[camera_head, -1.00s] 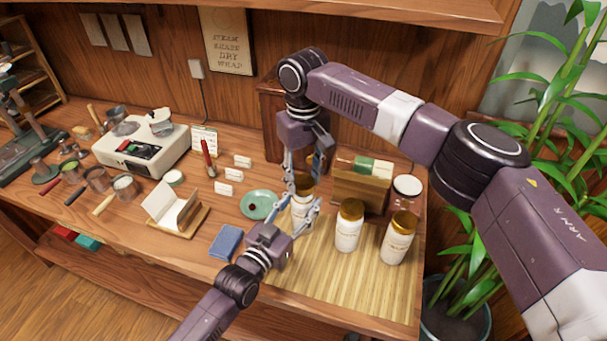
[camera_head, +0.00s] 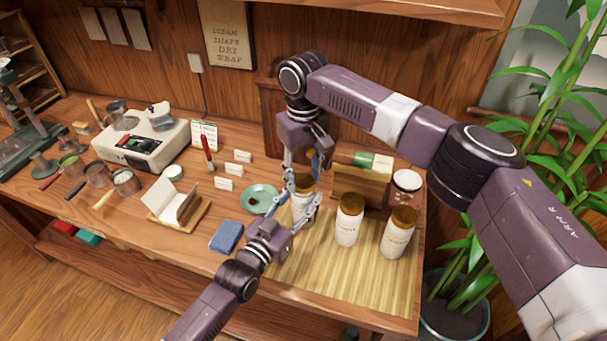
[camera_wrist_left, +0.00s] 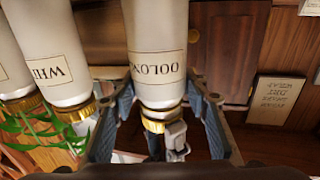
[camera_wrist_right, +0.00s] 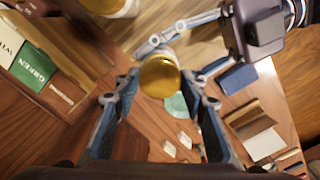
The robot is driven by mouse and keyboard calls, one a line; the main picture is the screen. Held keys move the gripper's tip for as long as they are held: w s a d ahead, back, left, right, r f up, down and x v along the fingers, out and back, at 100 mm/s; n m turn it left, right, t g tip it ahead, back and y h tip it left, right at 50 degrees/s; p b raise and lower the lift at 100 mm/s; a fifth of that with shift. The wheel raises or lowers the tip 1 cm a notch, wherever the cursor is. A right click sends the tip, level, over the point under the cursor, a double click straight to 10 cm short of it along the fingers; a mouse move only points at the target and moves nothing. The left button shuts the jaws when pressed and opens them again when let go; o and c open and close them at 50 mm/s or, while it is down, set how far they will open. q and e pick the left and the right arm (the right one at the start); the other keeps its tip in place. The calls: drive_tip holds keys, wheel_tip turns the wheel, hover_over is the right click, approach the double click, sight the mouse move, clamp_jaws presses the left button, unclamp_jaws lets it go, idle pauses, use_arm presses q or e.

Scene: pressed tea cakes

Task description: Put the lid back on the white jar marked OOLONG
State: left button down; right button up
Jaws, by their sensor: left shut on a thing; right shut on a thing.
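The white OOLONG jar (camera_head: 299,210) stands upright at the back left of the bamboo mat. In the left wrist view the jar (camera_wrist_left: 157,50) appears upside down with its label readable. My left gripper (camera_head: 294,213) is shut around the jar's body, one finger on each side (camera_wrist_left: 165,100). The gold lid (camera_wrist_right: 160,76) is between the fingers of my right gripper (camera_wrist_right: 160,88), which is shut on it from above. The lid (camera_wrist_left: 157,124) is at the jar's mouth, in line with it. I cannot tell whether it is fully seated.
Two lidded white jars (camera_head: 348,226) (camera_head: 397,240) stand right of it on the mat (camera_head: 330,275); one label begins "WHI". A wooden box with packets (camera_head: 357,187) stands behind. A green plate (camera_head: 259,199) and blue cloth (camera_head: 226,237) lie left. The mat's front is clear.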

drive_tip(key=shift+f, duration=0.35)
